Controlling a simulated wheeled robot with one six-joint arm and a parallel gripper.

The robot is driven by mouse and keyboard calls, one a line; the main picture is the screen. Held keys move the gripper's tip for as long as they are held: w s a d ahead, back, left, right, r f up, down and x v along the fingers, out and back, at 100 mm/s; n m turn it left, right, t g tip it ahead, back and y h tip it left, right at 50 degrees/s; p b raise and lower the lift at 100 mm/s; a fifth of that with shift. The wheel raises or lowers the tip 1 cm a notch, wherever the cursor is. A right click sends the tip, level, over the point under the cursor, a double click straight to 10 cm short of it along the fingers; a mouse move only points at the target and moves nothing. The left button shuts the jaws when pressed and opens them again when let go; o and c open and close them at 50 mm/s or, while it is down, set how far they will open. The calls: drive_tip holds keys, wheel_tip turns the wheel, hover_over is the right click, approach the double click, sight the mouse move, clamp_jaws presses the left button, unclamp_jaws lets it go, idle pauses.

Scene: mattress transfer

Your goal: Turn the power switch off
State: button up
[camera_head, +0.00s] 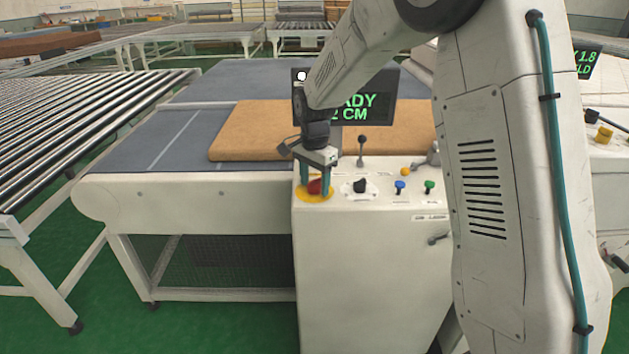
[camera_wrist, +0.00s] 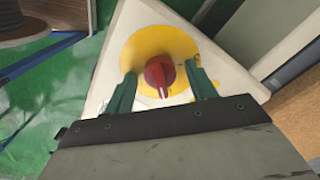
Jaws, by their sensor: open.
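The power switch (camera_head: 315,187) is a red rotary knob on a yellow round plate (camera_head: 303,196) at the left end of the white control panel. In the wrist view the red knob (camera_wrist: 159,74) sits in the middle of the yellow disc (camera_wrist: 140,45), its pointer toward the gripper. My gripper (camera_head: 316,186) is above the switch, pointing down. In the wrist view its two green fingers (camera_wrist: 162,80) are open, one on each side of the knob, with small gaps visible. Part of the knob is hidden by the fingers in the head view.
The panel also has a black knob (camera_head: 360,186), a blue button (camera_head: 400,186), a green button (camera_head: 429,186) and an upright lever (camera_head: 362,146). A dark display (camera_head: 378,105) with green text stands behind. A tan mattress (camera_head: 250,130) lies on the grey belt. A roller conveyor (camera_head: 70,125) is at left.

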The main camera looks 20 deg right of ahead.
drive_tip(key=c, duration=1)
drive_tip(key=shift+n, duration=0.3)
drive_tip(key=n, duration=0.3)
drive_tip(key=shift+n, duration=0.3)
drive_tip(key=n, duration=1.3)
drive_tip(key=shift+n, duration=0.3)
